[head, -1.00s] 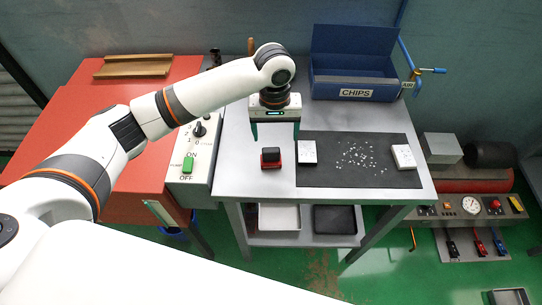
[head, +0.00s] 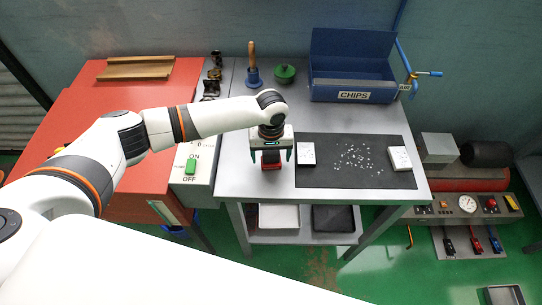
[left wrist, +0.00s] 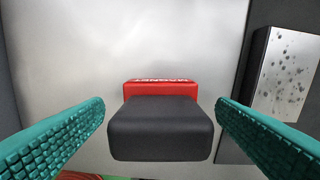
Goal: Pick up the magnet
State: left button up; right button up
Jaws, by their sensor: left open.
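The magnet (head: 271,158) stands on the grey metal cart top, left of the black mat. It has a red base and a black upper part. The left wrist view shows its black block (left wrist: 160,128) in front, with the red part (left wrist: 160,88) bearing white lettering behind it. My left gripper (head: 271,157) is over the magnet, pointing down, with a green finger on either side. In the left wrist view the ridged fingers are open, with gaps between them and the magnet. My right gripper is not in view.
A control panel (head: 190,185) is to the left.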

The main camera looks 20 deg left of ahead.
aim_at(271, 152)
pick_arm(q)
jog(key=shift+f, duration=0.35)
jog(key=shift+r, duration=0.1)
jog(key=c, duration=1.2)
notch_tip(271, 152, up, 10)
jog(key=shift+b, duration=0.9)
jog(key=shift+c, duration=0.2)
